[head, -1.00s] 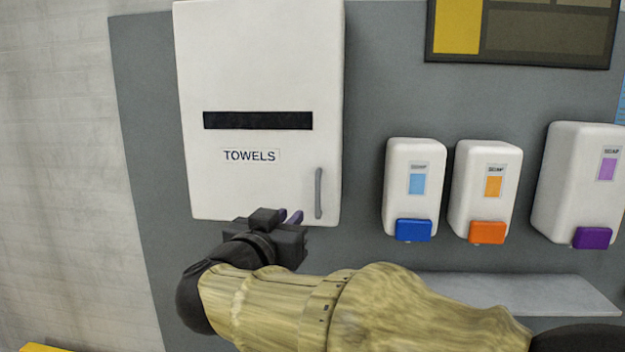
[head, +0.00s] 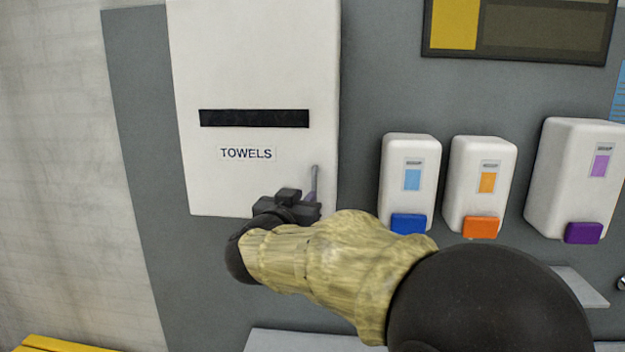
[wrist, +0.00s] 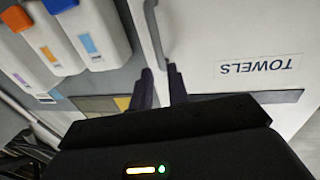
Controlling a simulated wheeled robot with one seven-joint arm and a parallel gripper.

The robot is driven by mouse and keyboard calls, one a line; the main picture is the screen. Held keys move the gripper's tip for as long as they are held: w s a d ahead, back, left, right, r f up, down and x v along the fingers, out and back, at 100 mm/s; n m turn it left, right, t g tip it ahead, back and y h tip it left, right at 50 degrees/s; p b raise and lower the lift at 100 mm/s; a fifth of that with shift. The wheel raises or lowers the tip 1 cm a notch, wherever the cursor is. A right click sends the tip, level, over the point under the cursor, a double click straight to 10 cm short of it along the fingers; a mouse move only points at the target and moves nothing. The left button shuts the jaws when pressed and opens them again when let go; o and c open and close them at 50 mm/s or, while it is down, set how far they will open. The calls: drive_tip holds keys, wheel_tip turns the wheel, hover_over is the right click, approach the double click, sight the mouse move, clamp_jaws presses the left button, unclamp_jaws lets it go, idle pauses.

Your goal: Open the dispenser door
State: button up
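The white towel dispenser (head: 255,70) has a door with a dark slot and a TOWELS label, and the door looks closed. Its upright grey handle (head: 316,178) is near the door's lower right; the lower part is hidden by my gripper. My gripper (head: 311,192) is at the handle. In the wrist view the picture is upside down, and the handle (wrist: 156,32) runs toward the gap between the two dark fingers (wrist: 160,75). The fingers are apart, with the handle's near end at or between their tips. I cannot tell whether they touch it.
Three white soap dispensers, with blue (head: 408,224), orange (head: 480,227) and purple (head: 583,233) levers, hang to the right. A dark framed board (head: 520,28) is at the upper right. A pale shelf (head: 580,288) lies below. A yellow edge (head: 60,344) shows at the lower left.

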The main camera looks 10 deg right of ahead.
sight(313, 186)
drive_tip(key=p+x, duration=0.2)
drive_tip(key=x, duration=0.6)
drive_tip(key=shift+f, duration=0.1)
drive_tip(key=shift+c, duration=0.5)
clamp_jaws()
